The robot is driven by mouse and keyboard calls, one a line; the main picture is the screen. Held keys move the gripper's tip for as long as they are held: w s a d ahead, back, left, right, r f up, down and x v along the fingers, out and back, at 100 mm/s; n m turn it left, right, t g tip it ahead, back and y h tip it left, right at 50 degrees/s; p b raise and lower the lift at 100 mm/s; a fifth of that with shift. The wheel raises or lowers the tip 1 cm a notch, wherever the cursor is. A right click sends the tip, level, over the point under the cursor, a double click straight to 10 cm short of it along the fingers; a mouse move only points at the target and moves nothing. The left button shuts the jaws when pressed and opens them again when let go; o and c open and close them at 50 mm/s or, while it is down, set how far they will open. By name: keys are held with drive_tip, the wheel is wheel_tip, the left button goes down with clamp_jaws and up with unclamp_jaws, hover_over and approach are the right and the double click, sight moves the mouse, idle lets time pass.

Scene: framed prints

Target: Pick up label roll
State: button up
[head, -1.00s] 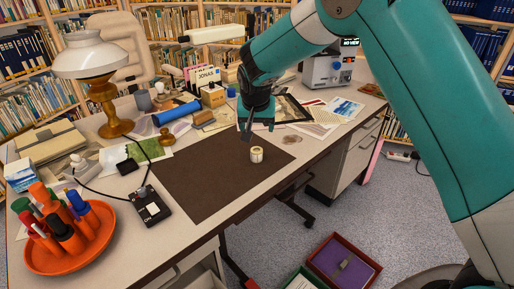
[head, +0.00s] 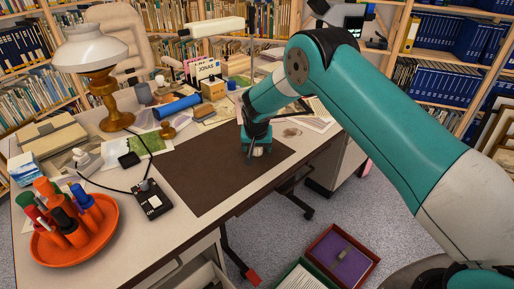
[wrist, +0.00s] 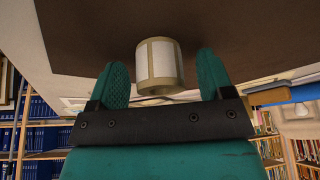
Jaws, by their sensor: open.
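The label roll (wrist: 160,70) is a small whitish cylinder with tan edges, resting on the dark brown desk mat (head: 205,178). In the wrist view it appears between the tips of my two green fingers, with a gap on each side. My gripper (wrist: 160,58) is open and touches neither side of the roll as far as I can see. In the head view my gripper (head: 253,158) is low over the right part of the mat and hides the roll.
An orange tray (head: 88,250) of markers and a black device (head: 152,200) stand left of the mat. A lamp (head: 100,75), a blue cylinder (head: 177,107) and a wooden stamp (head: 168,131) stand behind. Most of the mat is clear.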

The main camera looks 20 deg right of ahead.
drive_tip(key=c, duration=1)
